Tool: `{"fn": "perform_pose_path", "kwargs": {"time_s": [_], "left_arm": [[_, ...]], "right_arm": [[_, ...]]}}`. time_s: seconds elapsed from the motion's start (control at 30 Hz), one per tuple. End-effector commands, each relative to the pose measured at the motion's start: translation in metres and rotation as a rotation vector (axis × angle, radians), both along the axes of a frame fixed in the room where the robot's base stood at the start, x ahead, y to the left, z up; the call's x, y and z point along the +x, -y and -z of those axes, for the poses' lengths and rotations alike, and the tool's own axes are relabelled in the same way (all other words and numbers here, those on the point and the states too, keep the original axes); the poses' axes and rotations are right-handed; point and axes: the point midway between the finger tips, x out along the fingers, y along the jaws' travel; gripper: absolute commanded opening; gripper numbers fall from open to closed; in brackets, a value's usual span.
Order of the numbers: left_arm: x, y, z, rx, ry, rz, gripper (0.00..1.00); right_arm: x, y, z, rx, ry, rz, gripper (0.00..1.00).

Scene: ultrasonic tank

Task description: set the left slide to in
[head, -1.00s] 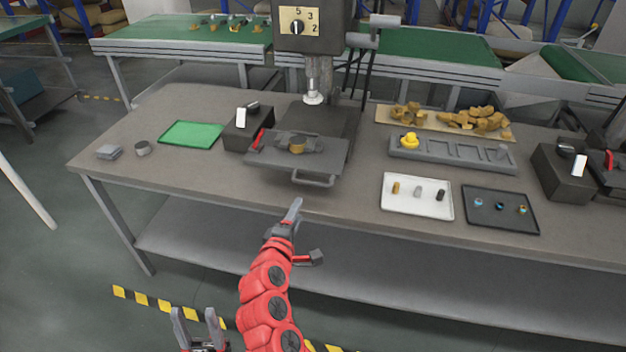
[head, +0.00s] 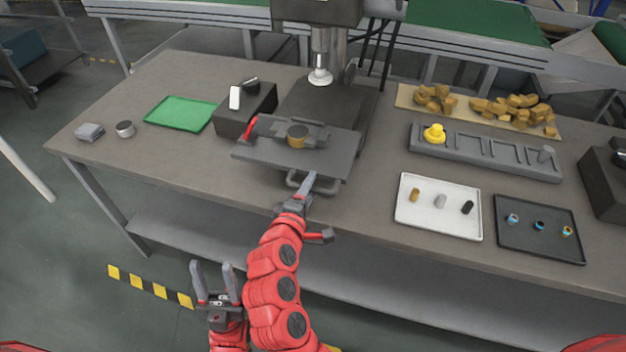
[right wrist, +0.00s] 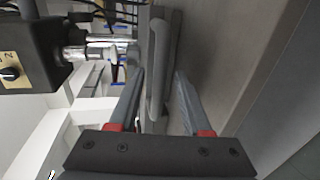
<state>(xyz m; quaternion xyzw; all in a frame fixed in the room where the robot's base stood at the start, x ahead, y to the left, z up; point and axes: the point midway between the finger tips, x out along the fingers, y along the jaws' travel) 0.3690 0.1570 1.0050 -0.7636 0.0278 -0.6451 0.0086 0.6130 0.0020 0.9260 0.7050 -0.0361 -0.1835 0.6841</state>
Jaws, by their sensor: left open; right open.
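The left slide (head: 257,158) is a dark grey plate in front of the press base, jutting toward the table's front edge. It carries a clamp with a red lever and a round brass-coloured part (head: 297,138). Its bar handle (head: 292,184) is at the front. My right gripper (head: 310,184) is at this handle. In the right wrist view the handle (right wrist: 157,70) stands between the two open fingers (right wrist: 158,90), nearer the left one; I cannot tell whether they touch. My left gripper (head: 215,276) is open and empty, low in front of the table.
The press ram (head: 320,60) hangs above the base behind the slide. A white tray (head: 438,222) and a black tray (head: 540,250) lie to the right.

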Motion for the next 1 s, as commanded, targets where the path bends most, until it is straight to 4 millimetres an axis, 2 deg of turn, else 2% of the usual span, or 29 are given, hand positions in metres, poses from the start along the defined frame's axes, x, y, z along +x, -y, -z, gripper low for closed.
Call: {"fn": "perform_pose_path", "kwargs": {"time_s": [0.23,0.27,0.5,1.0], "left_arm": [[0.0,0.0,0.0001,0.0,0.0,0.0,0.5],[-0.0001,0.0,0.0001,0.0,0.0,0.0,0.5],[0.0001,0.0,0.0001,0.0,0.0,0.0,0.5],[0.0,0.0,0.0001,0.0,0.0,0.0,0.5]], "right_arm": [[-0.0002,0.0001,-0.0003,0.0,0.001,0.0,0.48],[-0.0002,0.0001,-0.0003,0.0,0.001,0.0,0.45],[-0.0002,0.0001,-0.0003,0.0,0.0,0.0,0.02],[-0.0001,0.0001,0.0,0.0,0.0,0.0,0.0]]}}
